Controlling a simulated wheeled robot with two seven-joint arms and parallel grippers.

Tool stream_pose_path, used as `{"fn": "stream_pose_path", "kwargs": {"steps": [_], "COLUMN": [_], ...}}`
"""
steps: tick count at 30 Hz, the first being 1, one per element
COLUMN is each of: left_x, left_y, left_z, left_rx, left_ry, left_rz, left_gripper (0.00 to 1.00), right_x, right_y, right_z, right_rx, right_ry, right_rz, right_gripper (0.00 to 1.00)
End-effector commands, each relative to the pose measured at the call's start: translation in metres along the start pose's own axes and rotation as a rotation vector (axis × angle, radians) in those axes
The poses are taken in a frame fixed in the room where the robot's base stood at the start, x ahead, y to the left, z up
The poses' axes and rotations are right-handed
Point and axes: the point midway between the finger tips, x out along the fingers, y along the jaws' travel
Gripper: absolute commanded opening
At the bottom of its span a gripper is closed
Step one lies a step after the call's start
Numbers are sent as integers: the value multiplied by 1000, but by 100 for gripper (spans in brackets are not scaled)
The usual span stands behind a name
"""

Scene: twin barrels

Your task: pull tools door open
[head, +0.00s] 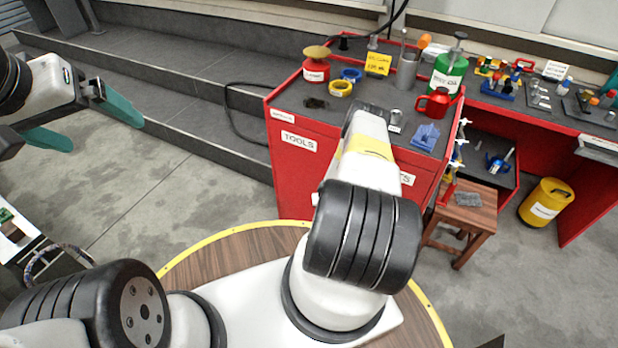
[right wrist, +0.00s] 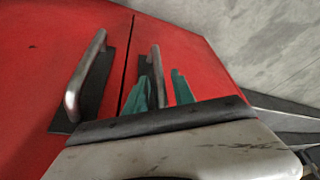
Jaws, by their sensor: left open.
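The red cabinet (head: 297,165) stands ahead in the head view. Its front carries a TOOLS label (head: 298,141) on the left and a partly hidden label further right. In the right wrist view two red door panels meet at a dark seam, each with a metal handle: a left handle (right wrist: 86,75) and a right handle (right wrist: 158,78). My right gripper (right wrist: 162,90) is open, its teal fingers either side of the right handle; contact is unclear. No label shows there. My left gripper (head: 84,122) is open and empty at the upper left, far from the cabinet.
A wooden stool (head: 467,215) and a yellow canister (head: 545,203) stand to the right. Grey steps (head: 180,85) run behind. Floor left of the cabinet is clear.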

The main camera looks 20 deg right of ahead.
Motion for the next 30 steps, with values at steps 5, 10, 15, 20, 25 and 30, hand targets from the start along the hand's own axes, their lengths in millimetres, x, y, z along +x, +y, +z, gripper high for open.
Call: {"fn": "stream_pose_path", "kwargs": {"steps": [5,10,15,20,25,30], "left_x": [0,0,0,0,0,0], "left_y": [0,0,0,0,0,0], "left_z": [0,0,0,0,0,0], "left_rx": [0,0,0,0,0,0], "left_ry": [0,0,0,0,0,0], "left_rz": [0,0,0,0,0,0], "left_gripper": [96,96,96,96,96,96], "right_x": [0,0,0,0,0,0], "right_y": [0,0,0,0,0,0], "right_z": [0,0,0,0,-1,-1], "right_rx": [0,0,-1,-1,-1,-1], "right_ry": [0,0,1,1,1,1], "right_rz": [0,0,0,0,0,0], "right_gripper": [0,0,0,0,0,0]}}
